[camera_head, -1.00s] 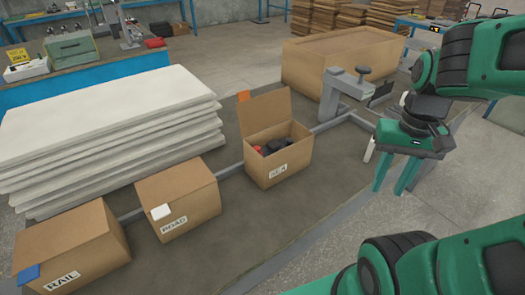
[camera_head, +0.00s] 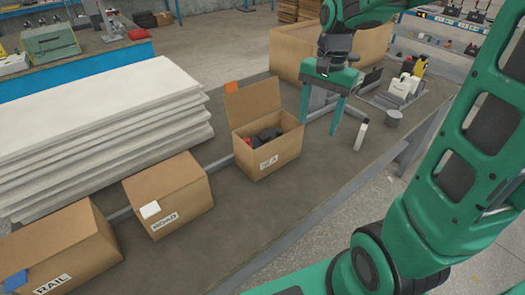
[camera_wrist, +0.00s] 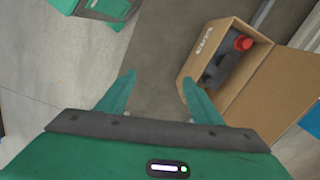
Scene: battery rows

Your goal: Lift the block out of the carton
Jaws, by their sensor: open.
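The open carton (camera_head: 266,158) stands on the table with its lid flap up, labelled on its front face. It also shows in the wrist view (camera_wrist: 197,59). Inside lie a dark block (camera_wrist: 213,68) and a red round piece (camera_wrist: 243,43); the dark block also shows in the head view (camera_head: 268,134). My gripper (camera_head: 321,128) is open and empty, fingers pointing down, above the table to the right of the carton. In the wrist view its fingertips (camera_wrist: 158,75) are apart, with the carton beyond the right finger.
A large box (camera_head: 290,50), a white upright piece (camera_head: 361,134) and a grey cylinder (camera_head: 394,118) are to the right.

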